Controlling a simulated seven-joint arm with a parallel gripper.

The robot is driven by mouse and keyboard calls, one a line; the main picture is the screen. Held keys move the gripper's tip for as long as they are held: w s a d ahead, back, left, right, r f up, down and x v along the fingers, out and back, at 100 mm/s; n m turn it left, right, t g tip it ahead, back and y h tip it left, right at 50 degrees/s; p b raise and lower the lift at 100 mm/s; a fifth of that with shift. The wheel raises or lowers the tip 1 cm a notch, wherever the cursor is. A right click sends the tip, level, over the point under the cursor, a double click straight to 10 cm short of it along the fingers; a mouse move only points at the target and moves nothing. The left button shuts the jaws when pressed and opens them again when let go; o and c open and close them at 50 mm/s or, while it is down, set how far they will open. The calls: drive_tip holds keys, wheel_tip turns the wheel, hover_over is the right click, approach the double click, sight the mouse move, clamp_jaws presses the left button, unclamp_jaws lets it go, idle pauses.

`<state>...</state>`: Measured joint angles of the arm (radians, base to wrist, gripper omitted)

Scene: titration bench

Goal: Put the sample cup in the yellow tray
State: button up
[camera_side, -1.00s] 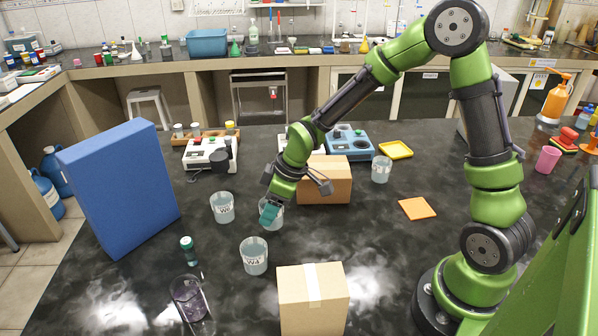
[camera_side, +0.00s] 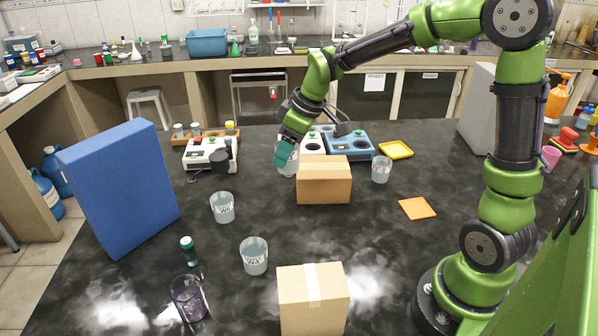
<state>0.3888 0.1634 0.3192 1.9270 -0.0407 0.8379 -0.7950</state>
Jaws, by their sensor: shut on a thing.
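My gripper (camera_side: 284,154) is shut on a clear cup (camera_side: 290,164), which is partly hidden behind the fingers. It holds the cup in the air, just left of and behind the cardboard box in the middle of the bench. The yellow tray (camera_side: 396,149) lies flat and empty at the back right, well to the right of the gripper. Similar clear cups stand on the bench: one at the left (camera_side: 222,207), one at the front (camera_side: 255,256) and one (camera_side: 381,169) near the tray. Their labels are too small to read.
A cardboard box (camera_side: 324,182) stands right of the gripper, and another (camera_side: 312,300) at the front. A blue device (camera_side: 349,146) stands between gripper and tray. A large blue box (camera_side: 118,188) is at the left. An orange tray (camera_side: 416,209) lies at the right with clear bench around it.

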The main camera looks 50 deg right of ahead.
drive_tip(key=s+d+m+h, duration=0.1)
drive_tip(key=s+d+m, duration=0.25)
drive_tip(key=d, duration=0.65)
drive_tip(key=s+d+m+h, duration=0.2)
drive_tip(key=d+m, duration=0.2)
drive_tip(key=d, duration=0.6)
drive_tip(key=s+d+m+h, duration=0.2)
drive_tip(key=s+d+m, duration=0.4)
drive_tip(key=s+d, duration=0.65)
hover_over(395, 151)
drive_tip(key=shift+g, duration=0.4)
wheel_tip(395, 151, down, 11)
drive_tip(key=shift+r, duration=0.15)
drive_tip(key=shift+f, duration=1.75)
drive_tip(key=shift+f, duration=0.1)
drive_tip(key=o, duration=1.1)
